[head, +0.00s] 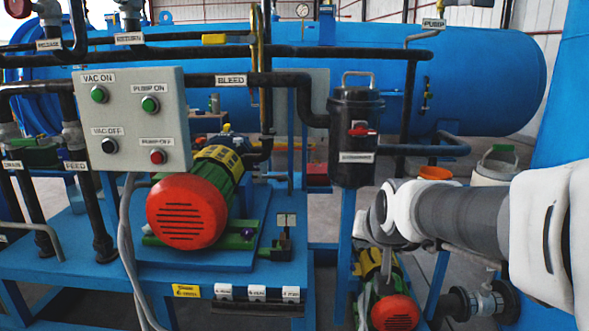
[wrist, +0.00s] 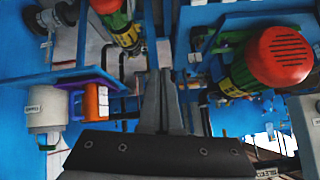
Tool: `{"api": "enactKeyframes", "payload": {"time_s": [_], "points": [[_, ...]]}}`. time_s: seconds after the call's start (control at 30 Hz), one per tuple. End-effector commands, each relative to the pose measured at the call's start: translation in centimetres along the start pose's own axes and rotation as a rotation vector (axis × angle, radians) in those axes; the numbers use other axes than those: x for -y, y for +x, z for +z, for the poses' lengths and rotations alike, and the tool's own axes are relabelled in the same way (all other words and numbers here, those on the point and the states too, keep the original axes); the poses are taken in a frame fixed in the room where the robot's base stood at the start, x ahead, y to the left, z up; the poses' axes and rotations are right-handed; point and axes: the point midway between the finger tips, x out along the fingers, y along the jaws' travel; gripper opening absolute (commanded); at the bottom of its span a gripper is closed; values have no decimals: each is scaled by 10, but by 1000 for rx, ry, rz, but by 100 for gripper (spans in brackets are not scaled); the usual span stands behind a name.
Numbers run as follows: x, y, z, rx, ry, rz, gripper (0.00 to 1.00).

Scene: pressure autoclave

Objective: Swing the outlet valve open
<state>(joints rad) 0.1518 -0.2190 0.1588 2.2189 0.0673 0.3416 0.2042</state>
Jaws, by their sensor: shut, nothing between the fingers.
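No valve in view carries a readable "outlet" label, so I cannot tell for sure which one it is. A small red valve handle (head: 361,131) sits on the front of the black canister (head: 356,105) in the head view. A yellow lever (head: 214,39) lies on the upper pipework at the back. My gripper (wrist: 160,75) is shut and empty in the wrist view, with its fingers together and apart from any handle. In the head view my arm reaches in from the right, below and right of the canister; the fingers are not clearly visible there.
A grey control box (head: 133,120) with buttons stands at left. A large red-fronted pump motor (head: 187,212) sits on the blue bench (head: 60,262). A smaller red-ended motor (head: 395,312) is low beneath my arm. A white bucket (head: 492,172) and black pipes crowd the right.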

Motion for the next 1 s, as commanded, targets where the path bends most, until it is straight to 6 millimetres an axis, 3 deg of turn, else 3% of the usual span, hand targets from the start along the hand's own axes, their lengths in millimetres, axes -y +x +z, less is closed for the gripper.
{"api": "enactKeyframes", "payload": {"time_s": [0.03, 0.2, 0.57, 0.63, 1.0], "points": [[-2, -18, 13, 21, -29, 8, 0], [-18, -66, 64, 119, -114, 35, 0], [-50, -135, 165, 303, -241, 35, 0], [-46, -152, 146, 307, -242, 37, 0], [-30, -212, 84, 306, -239, 38, 0]]}}
